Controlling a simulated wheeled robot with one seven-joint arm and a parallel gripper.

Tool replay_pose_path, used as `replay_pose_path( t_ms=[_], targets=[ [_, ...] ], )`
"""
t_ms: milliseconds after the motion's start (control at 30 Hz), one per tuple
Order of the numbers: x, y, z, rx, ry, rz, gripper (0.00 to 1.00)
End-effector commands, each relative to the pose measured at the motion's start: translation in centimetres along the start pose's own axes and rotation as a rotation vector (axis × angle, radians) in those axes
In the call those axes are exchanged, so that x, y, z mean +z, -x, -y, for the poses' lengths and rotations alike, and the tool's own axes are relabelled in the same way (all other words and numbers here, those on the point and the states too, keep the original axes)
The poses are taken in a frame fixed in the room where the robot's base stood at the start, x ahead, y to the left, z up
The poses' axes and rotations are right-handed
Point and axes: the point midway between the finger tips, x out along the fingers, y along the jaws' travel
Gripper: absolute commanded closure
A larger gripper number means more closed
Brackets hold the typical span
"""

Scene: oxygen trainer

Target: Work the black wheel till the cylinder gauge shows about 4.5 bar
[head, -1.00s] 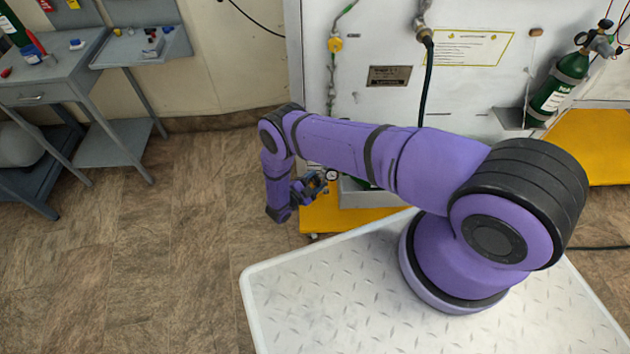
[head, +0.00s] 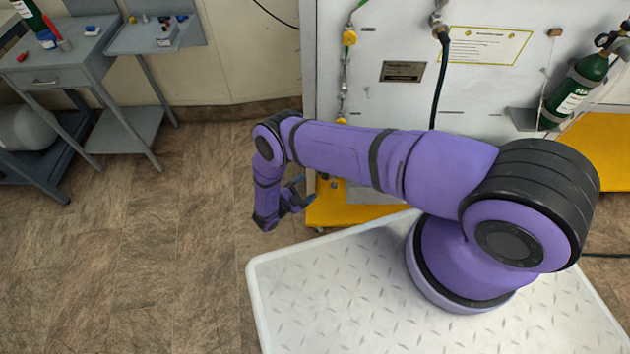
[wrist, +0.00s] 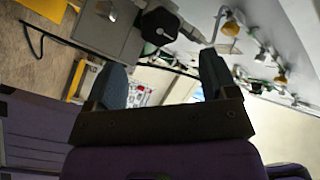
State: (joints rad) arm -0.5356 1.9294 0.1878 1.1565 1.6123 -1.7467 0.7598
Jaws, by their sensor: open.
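My gripper (head: 297,194) hangs at the end of my arm, left of the yellow base of the white panel in the head view. In the wrist view my gripper (wrist: 164,66) is open, with nothing between its two fingers. A dark, many-sided knob (wrist: 160,26), which looks like the black wheel, shows beyond the fingertips at the top of the wrist view, apart from them. In the head view I cannot make out the wheel, and my arm covers part of the panel's lower front. No readable cylinder gauge shows now.
The white panel (head: 400,103) carries hoses and yellow-handled fittings. A green cylinder (head: 577,90) leans on its right side. A yellow base (head: 333,208) sticks out below. Grey workbenches (head: 75,70) stand at the left. The brown floor (head: 170,240) between is clear.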

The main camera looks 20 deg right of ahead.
Motion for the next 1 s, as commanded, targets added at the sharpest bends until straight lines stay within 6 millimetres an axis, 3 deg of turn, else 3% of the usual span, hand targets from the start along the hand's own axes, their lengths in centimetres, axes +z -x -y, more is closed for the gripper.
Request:
replay_pose_path(
  t_ms=[233, 1000],
  targets=[
    [0.0, 1.9, 0.0, -0.001, 0.0, 0.0, 0.21],
    [0.0, 2.0, 0.0, -0.001, 0.001, 0.0, 0.21]
  ],
)
